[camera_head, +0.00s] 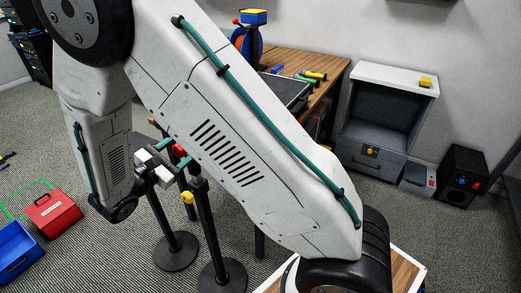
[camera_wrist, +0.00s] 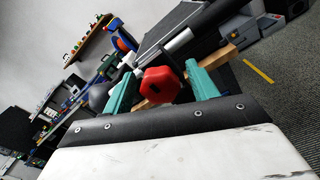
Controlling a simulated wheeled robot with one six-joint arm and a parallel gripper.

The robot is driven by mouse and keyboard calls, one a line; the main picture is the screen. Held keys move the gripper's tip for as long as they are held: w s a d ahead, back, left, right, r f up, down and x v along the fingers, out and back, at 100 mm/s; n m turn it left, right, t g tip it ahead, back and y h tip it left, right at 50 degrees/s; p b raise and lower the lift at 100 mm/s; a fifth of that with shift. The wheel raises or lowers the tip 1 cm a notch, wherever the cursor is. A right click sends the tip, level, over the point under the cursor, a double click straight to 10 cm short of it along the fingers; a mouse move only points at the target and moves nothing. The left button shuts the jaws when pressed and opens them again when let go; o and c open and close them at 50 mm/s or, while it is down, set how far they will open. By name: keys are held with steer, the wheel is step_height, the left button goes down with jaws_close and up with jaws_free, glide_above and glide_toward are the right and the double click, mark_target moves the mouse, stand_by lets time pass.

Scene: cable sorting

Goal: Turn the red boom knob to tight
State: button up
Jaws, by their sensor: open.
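The red boom knob (camera_wrist: 160,85) is lobed and sits between the two teal fingers of my gripper (camera_wrist: 158,72) in the wrist view. Gaps show on both sides of the knob, so the fingers are open around it without visible contact. In the head view a small part of the red knob (camera_head: 179,150) shows beside my gripper (camera_head: 177,159), partly hidden by my arm. A dark and silver boom tube (camera_wrist: 195,32) runs up and right behind the knob. The knob's tightness cannot be told.
Black stands with round bases (camera_head: 222,277) rise just below my gripper, one with a yellow knob (camera_head: 188,197). A wooden bench (camera_head: 318,62) stands behind. A red toolbox (camera_head: 52,213) and a blue bin (camera_head: 17,250) are on the carpet at left. My arm covers much of the head view.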

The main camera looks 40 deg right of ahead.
mark_target(181, 148)
steer(key=n, duration=0.5)
steer(key=shift+w, duration=0.1)
steer(key=v, duration=0.8)
steer(key=s+d+r+m+g+y, duration=0.5)
steer(key=s+d+r+m+g, duration=0.4)
steer(key=d, duration=0.3)
steer(key=s+r+m+t+y, duration=0.1)
steer(key=s+r+m+y, duration=0.1)
steer(key=s+m+y, duration=0.3)
steer(key=s+r+m+t+y, duration=0.2)
steer(key=s+m+y, duration=0.3)
steer(key=s, duration=0.6)
steer(key=shift+s+d+r+m+y, duration=0.2)
steer(key=shift+d+r+m+y, duration=0.1)
steer(key=shift+r, duration=0.05)
